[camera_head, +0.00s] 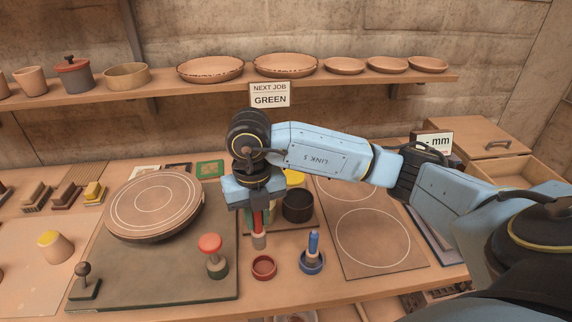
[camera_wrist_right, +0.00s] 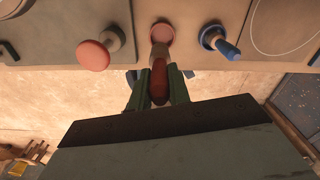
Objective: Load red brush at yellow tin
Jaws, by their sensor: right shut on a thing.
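My right gripper (camera_head: 258,208) points down and is shut on the red handle of the red brush (camera_head: 258,220), which hangs upright with its pale end down. In the right wrist view the brush (camera_wrist_right: 159,82) sits between the two green fingers. Its lower end is close to the small red holder (camera_head: 264,267), which looks empty; whether they touch is unclear. The yellow tin (camera_head: 294,177) is behind and right of the gripper, mostly hidden by my arm and gripper. My left gripper is not in view.
A blue brush (camera_head: 313,243) stands in a blue holder (camera_head: 311,264) at the right. A dark cup (camera_head: 298,208) stands in front of the yellow tin. A red-topped knob (camera_head: 210,243) and a round turntable (camera_head: 153,204) are to the left. A sign (camera_head: 270,95) reads "NEXT JOB GREEN".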

